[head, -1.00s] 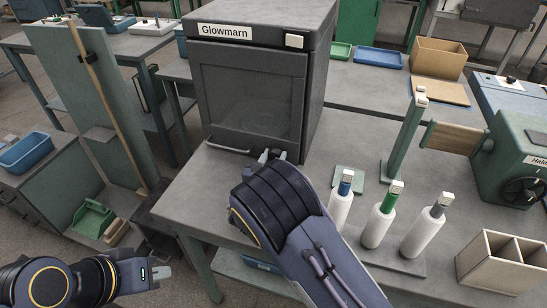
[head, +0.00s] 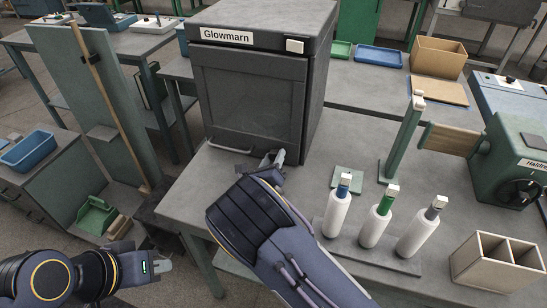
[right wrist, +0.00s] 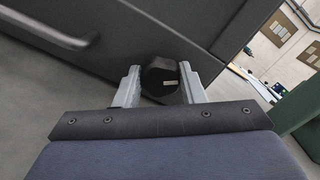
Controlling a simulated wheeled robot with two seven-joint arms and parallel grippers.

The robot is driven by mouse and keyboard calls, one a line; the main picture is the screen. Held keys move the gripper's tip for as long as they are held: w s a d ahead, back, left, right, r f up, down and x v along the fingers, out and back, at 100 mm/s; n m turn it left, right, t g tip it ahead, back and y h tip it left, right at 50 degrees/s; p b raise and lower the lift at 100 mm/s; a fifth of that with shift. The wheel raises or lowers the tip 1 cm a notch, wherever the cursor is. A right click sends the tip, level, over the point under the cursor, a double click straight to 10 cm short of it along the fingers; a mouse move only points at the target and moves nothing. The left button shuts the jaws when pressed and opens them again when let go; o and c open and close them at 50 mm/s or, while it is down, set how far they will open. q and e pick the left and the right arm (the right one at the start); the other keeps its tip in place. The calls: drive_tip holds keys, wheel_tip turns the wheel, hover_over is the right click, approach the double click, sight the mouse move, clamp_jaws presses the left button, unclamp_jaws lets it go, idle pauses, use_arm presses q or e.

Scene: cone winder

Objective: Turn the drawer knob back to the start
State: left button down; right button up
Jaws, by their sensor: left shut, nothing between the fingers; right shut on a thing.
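A dark grey cabinet labelled Glowmarn (head: 250,100) stands on the workbench. A black knob with a pale mark (right wrist: 160,76) is low on its front, towards the right side; in the right wrist view the mark lies nearly level, on the knob's right part. My right gripper (head: 273,160) is shut on the knob, with one finger on each side of it in the right wrist view (right wrist: 160,88). In the head view, my fingers and wrist mostly hide the knob. My left gripper (head: 161,266) is shut and empty at the lower left, away from the cabinet.
A bar handle (head: 228,148) is left of the knob on the cabinet's front. Several white bobbins, one of them green-topped (head: 375,222), stand right of my right arm. A divided wooden box (head: 478,268) is at lower right. A green winder (head: 515,160) stands behind it.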

idle(0.4)
drive_tip(key=o, duration=1)
drive_tip(key=shift+b+v, duration=0.4)
drive_tip(key=shift+v, duration=3.55)
